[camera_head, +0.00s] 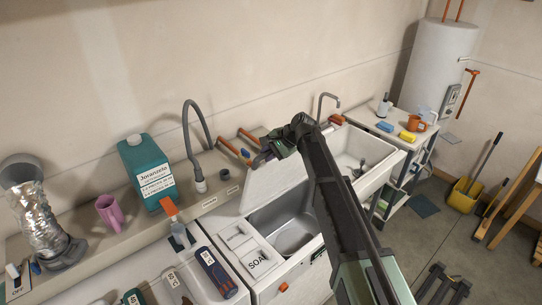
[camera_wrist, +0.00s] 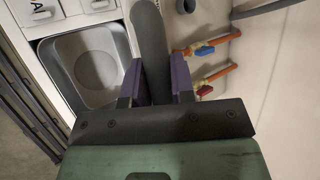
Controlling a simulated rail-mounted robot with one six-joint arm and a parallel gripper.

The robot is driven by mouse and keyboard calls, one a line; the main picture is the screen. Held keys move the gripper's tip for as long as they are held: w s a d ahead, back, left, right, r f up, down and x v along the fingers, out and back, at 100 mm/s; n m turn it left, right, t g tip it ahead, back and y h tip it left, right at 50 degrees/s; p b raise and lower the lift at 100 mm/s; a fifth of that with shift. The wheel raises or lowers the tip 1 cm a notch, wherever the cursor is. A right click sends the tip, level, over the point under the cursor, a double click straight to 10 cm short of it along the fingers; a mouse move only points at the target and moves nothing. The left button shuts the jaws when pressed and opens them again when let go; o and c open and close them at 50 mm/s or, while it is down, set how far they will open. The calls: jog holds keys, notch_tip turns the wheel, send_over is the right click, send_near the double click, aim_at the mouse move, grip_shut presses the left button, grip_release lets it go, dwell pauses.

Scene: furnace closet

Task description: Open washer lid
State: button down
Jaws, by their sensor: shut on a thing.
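The washer (camera_head: 241,262) stands in the lower middle of the head view, with a grey tub inside. Its pale lid (camera_head: 272,187) is raised and leans back toward the wall, leaving the tub in view. My gripper (camera_head: 263,157) is at the lid's upper edge, its fingers partly hidden. In the wrist view, the purple fingers of my gripper (camera_wrist: 156,80) are shut on both sides of the lid (camera_wrist: 149,40), which shows edge-on as a dark grey strip. The open washer tub (camera_wrist: 92,66) lies left of it.
Orange pipes with a blue and a red valve (camera_wrist: 205,50) are close behind the lid. A grey hose (camera_head: 190,130), a teal jug (camera_head: 148,172) and a pink mug (camera_head: 110,212) are on the ledge at left. A sink (camera_head: 355,155) is at right.

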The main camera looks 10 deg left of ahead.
jog(key=c, duration=1)
grip_release()
jog(key=shift+r, duration=0.1)
jog(key=shift+d+r+p, duration=0.2)
jog(key=shift+r+p, duration=0.1)
jog(key=shift+p, duration=0.1)
jog(key=p+v, duration=0.2)
jog(key=v, duration=0.1)
jog(key=shift+a+r+p, duration=0.1)
jog(key=shift+r+p, duration=0.05)
jog(key=shift+p, duration=0.15)
jog(key=d, duration=0.4)
jog(key=s+d, duration=0.1)
jog(key=d, duration=0.2)
jog(key=d+f+b, duration=0.1)
jog(key=d, duration=0.3)
jog(key=shift+s+d, duration=0.2)
jog(key=shift+d, duration=0.15)
